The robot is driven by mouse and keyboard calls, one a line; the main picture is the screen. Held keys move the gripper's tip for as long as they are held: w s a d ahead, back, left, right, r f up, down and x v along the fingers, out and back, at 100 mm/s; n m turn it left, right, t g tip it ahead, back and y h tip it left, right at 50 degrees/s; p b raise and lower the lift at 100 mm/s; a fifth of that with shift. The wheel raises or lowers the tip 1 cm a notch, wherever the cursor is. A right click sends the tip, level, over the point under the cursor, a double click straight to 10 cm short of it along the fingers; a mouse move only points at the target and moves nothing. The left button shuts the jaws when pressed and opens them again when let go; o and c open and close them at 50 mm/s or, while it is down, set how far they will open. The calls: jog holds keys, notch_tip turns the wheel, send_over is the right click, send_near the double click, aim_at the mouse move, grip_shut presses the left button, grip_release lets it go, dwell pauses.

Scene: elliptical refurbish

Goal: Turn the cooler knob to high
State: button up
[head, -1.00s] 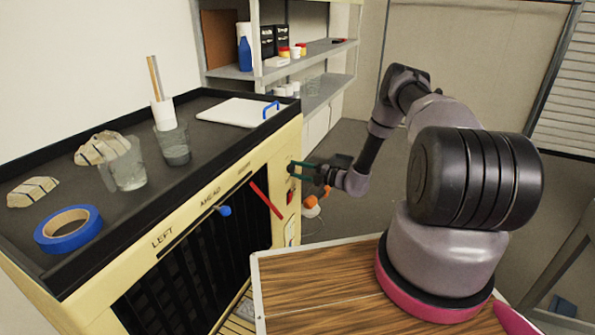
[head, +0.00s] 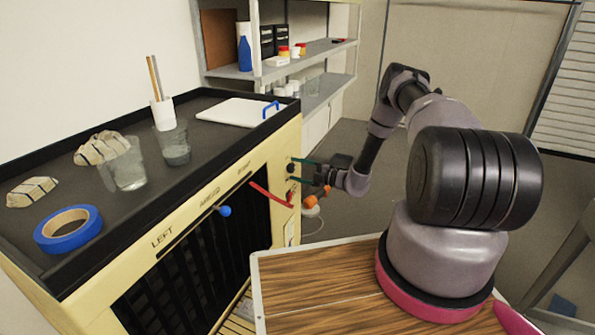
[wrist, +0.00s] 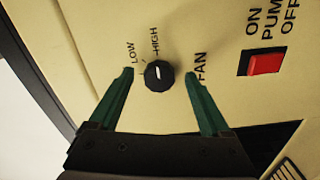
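The cooler (head: 281,148) is a cream-coloured box on the left, with dark louvres. In the wrist view its round black fan knob (wrist: 158,75) sits on the cream panel, below the LOW and HIGH labels and left of the word FAN. A small white mark on the knob points roughly up, towards HIGH; its exact setting is hard to tell. My gripper (wrist: 161,74) is open. Its green fingers stand one on each side of the knob, with a visible gap to it on both sides. In the head view my gripper (head: 298,170) is beside the cooler's right face.
A red rocker pump switch (wrist: 265,64) is right of the knob. A red lever (head: 271,195) and a blue-knobbed lever (head: 224,211) stick out of the louvred face. A wooden-topped surface (head: 325,278) stands in front. Glasses and blue tape (head: 68,229) rest on top.

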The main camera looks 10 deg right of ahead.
jog(key=v, duration=1)
jog(key=shift+s+d, duration=0.25)
jog(key=shift+d, duration=0.05)
jog(key=s+a+r+n+g+h, duration=0.1)
jog(key=s+a+r+n+g, duration=0.2)
jog(key=r+n, duration=0.55)
jog(key=s+a+r+n+g+h, duration=0.15)
jog(key=s+r+n+g, duration=0.35)
jog(key=r, duration=0.7)
jog(key=s+a+r+n+g+h, duration=0.1)
jog(key=a+r+n+g, duration=0.15)
jog(key=r+n, duration=0.7)
jog(key=s+d+r+n+t+h, duration=0.1)
jog(key=s+r+n+t+h, duration=0.2)
jog(key=s+r+n, duration=0.6)
jog(key=s+d+r+n+t+h, duration=0.2)
jog(key=s+r+n+t+h, duration=0.2)
jog(key=s+r+n, duration=0.5)
jog(key=s+r+h, duration=0.2)
jog(key=s, duration=0.4)
jog(key=shift+s+r, duration=0.15)
jog(key=shift+s, duration=0.1)
